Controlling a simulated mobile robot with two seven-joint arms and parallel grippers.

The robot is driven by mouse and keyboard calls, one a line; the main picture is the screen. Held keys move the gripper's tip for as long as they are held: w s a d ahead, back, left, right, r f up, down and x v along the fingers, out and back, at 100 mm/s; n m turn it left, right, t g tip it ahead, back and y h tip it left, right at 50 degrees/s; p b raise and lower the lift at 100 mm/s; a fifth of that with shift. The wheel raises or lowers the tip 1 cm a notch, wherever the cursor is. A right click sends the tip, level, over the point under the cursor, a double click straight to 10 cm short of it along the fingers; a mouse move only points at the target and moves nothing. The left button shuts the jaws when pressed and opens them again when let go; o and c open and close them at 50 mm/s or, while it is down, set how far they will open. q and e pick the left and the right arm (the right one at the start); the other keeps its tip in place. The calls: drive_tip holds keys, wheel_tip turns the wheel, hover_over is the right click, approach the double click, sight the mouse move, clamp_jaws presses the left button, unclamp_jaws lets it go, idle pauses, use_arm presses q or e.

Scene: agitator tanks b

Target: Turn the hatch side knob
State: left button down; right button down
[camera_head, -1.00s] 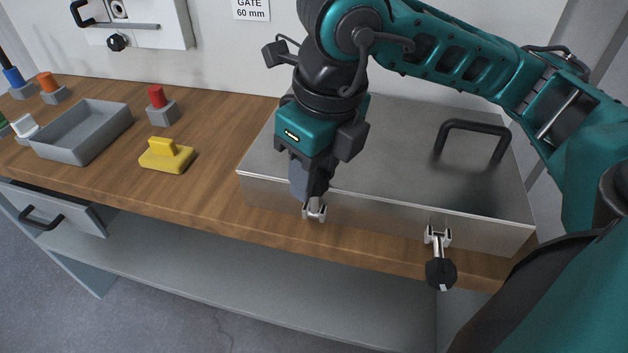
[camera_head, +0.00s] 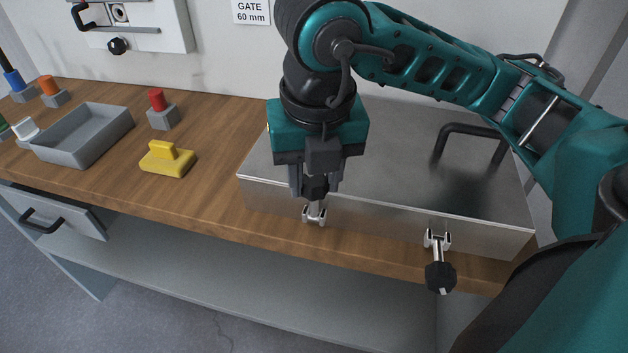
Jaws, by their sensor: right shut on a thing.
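The hatch (camera_head: 385,165) is a flat metal box lid with a black handle (camera_head: 472,130) on top, lying closed on the bench. Two swing bolts sit on its front face. My right gripper (camera_head: 316,188) is over the front left bolt (camera_head: 315,214), pointing down. It is shut on that bolt's dark knob, which stands upright and is mostly hidden between the fingers. The other black knob (camera_head: 440,277) hangs down on its bolt at the front right, below the bench edge. My left gripper is not in view.
A yellow handled block (camera_head: 168,160), a red knob on a grey base (camera_head: 161,110) and a grey tray (camera_head: 82,135) stand there. A wall panel (camera_head: 150,25) is behind, and a drawer (camera_head: 55,215) below.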

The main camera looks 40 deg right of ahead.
drive_tip(key=shift+m, duration=0.6)
drive_tip(key=shift+r+m+p, duration=0.1)
drive_tip(key=shift+m+p, duration=0.35)
drive_tip(key=shift+m, duration=0.55)
drive_tip(key=c, duration=0.6)
unclamp_jaws()
